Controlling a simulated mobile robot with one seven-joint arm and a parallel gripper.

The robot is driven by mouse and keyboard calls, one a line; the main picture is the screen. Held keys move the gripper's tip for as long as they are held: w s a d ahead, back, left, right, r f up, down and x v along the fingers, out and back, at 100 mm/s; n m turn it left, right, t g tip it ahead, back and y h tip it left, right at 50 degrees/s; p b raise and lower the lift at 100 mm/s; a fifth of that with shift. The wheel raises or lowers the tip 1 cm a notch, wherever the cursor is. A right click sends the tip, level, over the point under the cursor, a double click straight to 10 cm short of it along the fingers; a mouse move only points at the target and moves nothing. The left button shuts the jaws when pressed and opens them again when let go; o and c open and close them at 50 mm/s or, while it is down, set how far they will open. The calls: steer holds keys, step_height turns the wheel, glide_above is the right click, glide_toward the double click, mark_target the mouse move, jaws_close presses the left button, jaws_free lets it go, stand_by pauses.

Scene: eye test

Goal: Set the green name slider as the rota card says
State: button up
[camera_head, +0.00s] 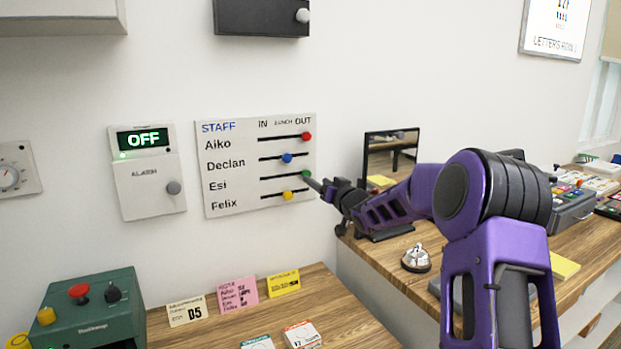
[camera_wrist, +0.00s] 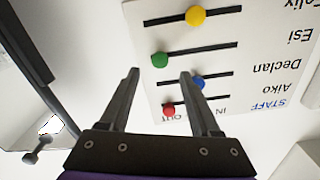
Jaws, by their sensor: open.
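The white staff board (camera_head: 230,157) hangs on the wall, with columns IN, LUNCH and OUT and rows Aiko, Declan, Esi and Felix. The green slider (camera_head: 307,173) is in Esi's row at the OUT end; it also shows in the wrist view (camera_wrist: 160,60). My gripper (camera_head: 318,184) is open and empty at the board's right edge. In the wrist view, the green slider appears just beyond and between the fingertips (camera_wrist: 160,74); I cannot tell whether they touch it. The pink rota card (camera_head: 238,294) stands on the wooden counter; its small entries are not clearly legible.
The red slider (camera_head: 307,136) is at OUT, while blue (camera_head: 287,158) and yellow (camera_head: 288,195) are near LUNCH. A mirror-like screen (camera_head: 390,160) and bell (camera_head: 416,259) are right of the board. An alarm box (camera_head: 150,185) hangs left.

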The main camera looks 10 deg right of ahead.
mark_target(306, 174)
steer(key=x, duration=0.5)
steer(key=shift+w+a, duration=0.15)
steer(key=shift+w, duration=0.1)
jaws_close()
stand_by(1.3)
